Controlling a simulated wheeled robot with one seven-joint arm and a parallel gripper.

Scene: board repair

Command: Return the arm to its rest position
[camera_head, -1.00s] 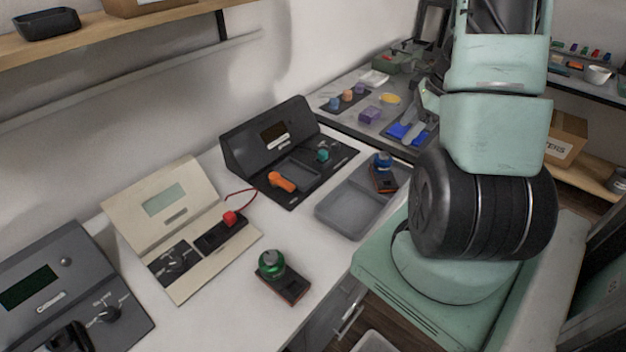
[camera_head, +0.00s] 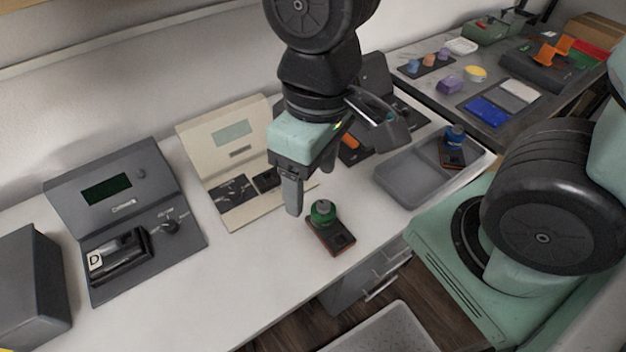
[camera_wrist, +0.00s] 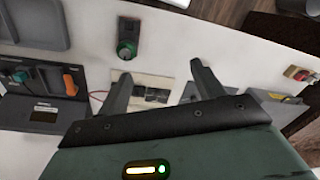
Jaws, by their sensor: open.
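My gripper (camera_head: 310,188) is open and empty in the head view. It hangs above the white bench, in front of the cream tester and just behind and left of a small board with a green-capped part (camera_head: 331,229). In the wrist view my gripper (camera_wrist: 158,85) shows both fingers spread with nothing between them. The green-capped part (camera_wrist: 127,40) lies beyond the fingers there. My arm comes down from the top of the head view and hides part of the cream tester and the dark station behind it.
The cream tester (camera_head: 222,122), a dark grey tester (camera_head: 113,212) and a grey box (camera_head: 33,290) stand along the bench. A grey tray (camera_head: 402,183) holds a blue-capped part (camera_head: 454,142) at right. The bench front left of the green-capped part is clear.

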